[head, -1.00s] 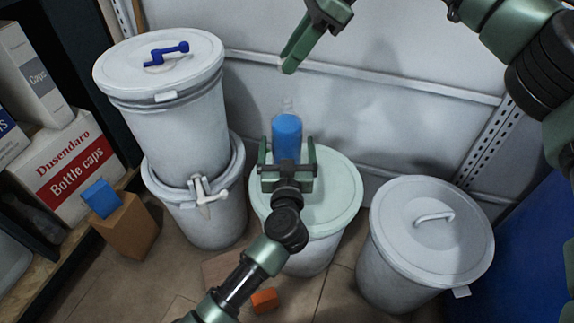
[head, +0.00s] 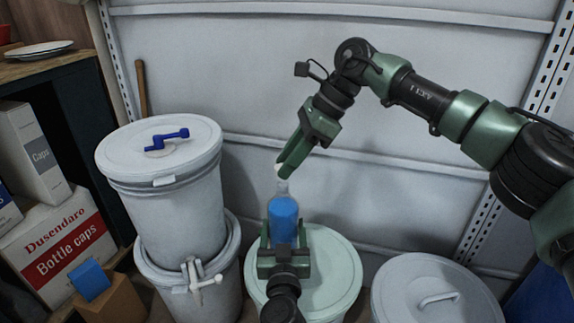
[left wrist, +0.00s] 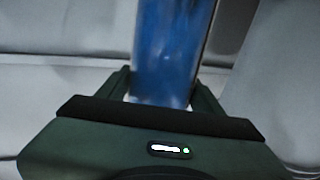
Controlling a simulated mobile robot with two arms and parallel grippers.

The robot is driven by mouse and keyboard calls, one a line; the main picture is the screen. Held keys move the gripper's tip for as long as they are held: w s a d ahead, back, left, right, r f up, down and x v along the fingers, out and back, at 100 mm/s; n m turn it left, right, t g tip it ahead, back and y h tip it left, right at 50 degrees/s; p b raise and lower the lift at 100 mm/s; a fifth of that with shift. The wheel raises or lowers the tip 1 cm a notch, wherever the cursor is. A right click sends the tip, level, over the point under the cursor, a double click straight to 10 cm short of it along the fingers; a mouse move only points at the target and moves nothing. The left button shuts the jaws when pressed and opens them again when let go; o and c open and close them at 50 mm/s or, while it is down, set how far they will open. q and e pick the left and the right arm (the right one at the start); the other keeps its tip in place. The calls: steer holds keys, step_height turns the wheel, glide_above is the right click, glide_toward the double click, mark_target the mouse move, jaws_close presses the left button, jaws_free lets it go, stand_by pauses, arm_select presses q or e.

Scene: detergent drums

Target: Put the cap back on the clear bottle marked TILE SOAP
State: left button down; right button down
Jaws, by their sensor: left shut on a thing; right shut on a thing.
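The clear bottle (head: 284,219) with blue contents stands upright over the pale green drum lid; I cannot read any marking on it. My left gripper (head: 283,243) is shut around its lower part. The bottle also fills the jaws in the left wrist view (left wrist: 170,50), where its top is out of frame. My right gripper (head: 284,168) comes down from the upper right, tilted, and is shut on a small pale cap (head: 281,172), mostly hidden by the fingers. The cap is just above the bottle's narrow clear neck; I cannot tell whether they touch.
The pale green lidded drum (head: 336,275) is beneath the bottle. Stacked white drums (head: 165,215) stand at left, and another lidded drum (head: 410,285) at right. A bottle caps box (head: 60,245) and a blue block (head: 90,280) are at far left. A white wall is close behind.

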mark_target(288, 195)
steer(key=shift+f, duration=0.3)
steer(key=shift+f, duration=0.9)
steer(key=shift+f, duration=0.55)
stand_by(0.3)
